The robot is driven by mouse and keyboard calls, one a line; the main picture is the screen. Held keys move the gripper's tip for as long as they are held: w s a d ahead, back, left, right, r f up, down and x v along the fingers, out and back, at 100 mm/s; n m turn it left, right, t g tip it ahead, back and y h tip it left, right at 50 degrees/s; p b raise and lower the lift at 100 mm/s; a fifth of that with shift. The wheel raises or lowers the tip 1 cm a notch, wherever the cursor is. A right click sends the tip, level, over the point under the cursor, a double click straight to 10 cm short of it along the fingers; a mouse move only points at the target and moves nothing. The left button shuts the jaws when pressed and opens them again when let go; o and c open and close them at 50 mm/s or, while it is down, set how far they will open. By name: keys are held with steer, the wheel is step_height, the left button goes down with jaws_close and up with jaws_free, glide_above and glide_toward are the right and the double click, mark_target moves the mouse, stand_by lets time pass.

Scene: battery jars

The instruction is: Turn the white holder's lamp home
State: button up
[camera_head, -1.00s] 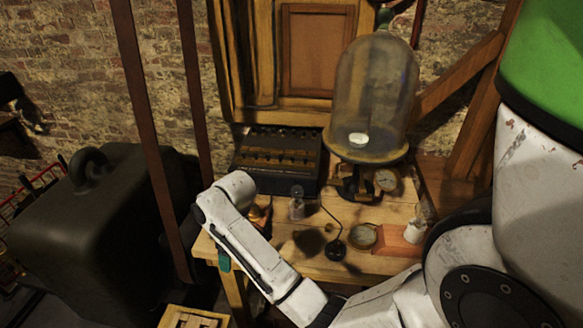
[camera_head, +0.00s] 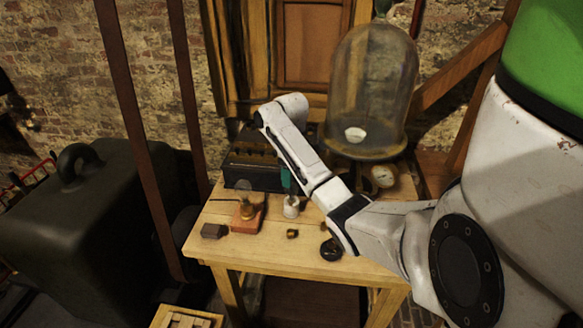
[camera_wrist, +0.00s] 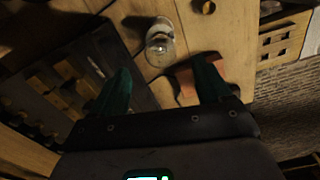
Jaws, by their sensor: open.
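The white holder (camera_head: 291,208) stands upright on the wooden table, in front of the dark battery box. In the wrist view, a clear rounded glass lamp (camera_wrist: 160,38) sits on the holder, seen from above. I cannot tell how far it is screwed in. My gripper (camera_wrist: 163,66) is open, its two green fingers apart with nothing between them. In the wrist view the lamp appears just beyond the fingertips, in line with the gap. In the head view the green fingers (camera_head: 288,180) are above and close behind the holder; the holder's top is partly hidden.
A red block with a brass fitting (camera_head: 247,215) and a dark block (camera_head: 214,231) are left of the holder. A small brass piece (camera_head: 292,234) and a black round base (camera_head: 331,250) are in front. The battery box (camera_head: 250,172) and glass bell jar (camera_head: 370,90) stand behind.

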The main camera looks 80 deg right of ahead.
mark_target(291, 193)
step_height(291, 193, down, 7)
steer(key=shift+r, duration=0.2)
stand_by(0.3)
steer(key=shift+p, duration=0.3)
steer(key=c, duration=1.2)
steer(key=shift+a+r+m+p, duration=0.1)
steer(key=shift+r+m+p, duration=0.05)
steer(key=shift+m+p, duration=0.2)
steer(key=shift+c, duration=0.2)
steer(key=m+p, duration=0.1)
steer(key=m, duration=0.2)
steer(key=shift+m+p, duration=0.25)
steer(key=shift+p, duration=0.15)
steer(key=shift+m+p, duration=0.35)
steer(key=shift+m, duration=0.75)
